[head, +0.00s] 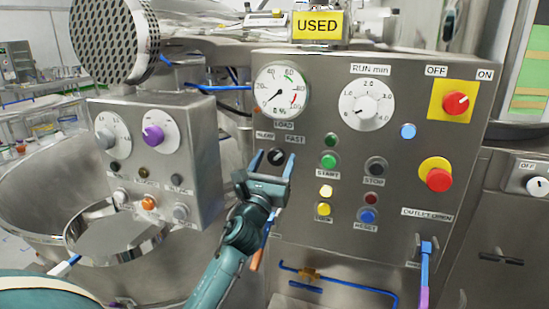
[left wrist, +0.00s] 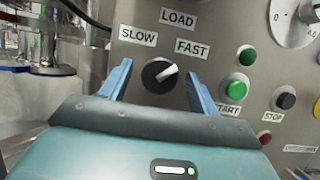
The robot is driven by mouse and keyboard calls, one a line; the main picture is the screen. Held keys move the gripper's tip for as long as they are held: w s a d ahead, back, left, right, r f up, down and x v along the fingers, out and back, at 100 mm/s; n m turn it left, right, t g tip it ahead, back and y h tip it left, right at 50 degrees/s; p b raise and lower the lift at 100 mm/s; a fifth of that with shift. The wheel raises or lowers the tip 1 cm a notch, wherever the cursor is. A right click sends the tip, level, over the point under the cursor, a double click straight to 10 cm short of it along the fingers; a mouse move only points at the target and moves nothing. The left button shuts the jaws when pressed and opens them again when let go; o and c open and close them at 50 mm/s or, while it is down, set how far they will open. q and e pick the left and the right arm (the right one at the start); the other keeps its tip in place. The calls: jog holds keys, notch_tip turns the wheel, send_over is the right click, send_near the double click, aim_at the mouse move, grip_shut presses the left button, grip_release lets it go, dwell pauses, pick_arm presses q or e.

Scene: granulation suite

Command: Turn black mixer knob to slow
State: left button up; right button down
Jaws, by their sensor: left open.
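The black mixer knob (left wrist: 159,76) is on the steel control panel, below the SLOW label (left wrist: 138,37) and the FAST label (left wrist: 191,48). Its white pointer line points up and right, toward FAST. In the head view the knob (head: 277,156) shows between the fingertips of my left gripper (head: 275,164). The left gripper is open, with one blue finger on each side of the knob. In the left wrist view its fingers (left wrist: 159,84) stand apart from the knob, and I see no contact. My right gripper is not in view.
The green START button (head: 328,161) and black STOP button (head: 376,167) sit to the right of the knob. A red emergency button (head: 438,179) and a red OFF/ON switch (head: 455,103) are farther right. A smaller control box (head: 207,150) stands at the left.

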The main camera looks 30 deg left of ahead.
pick_arm(q)
jog(key=shift+w+r, duration=0.1)
jog(key=shift+w, duration=0.1)
jog(key=c, duration=1)
jog(key=shift+o, duration=0.2)
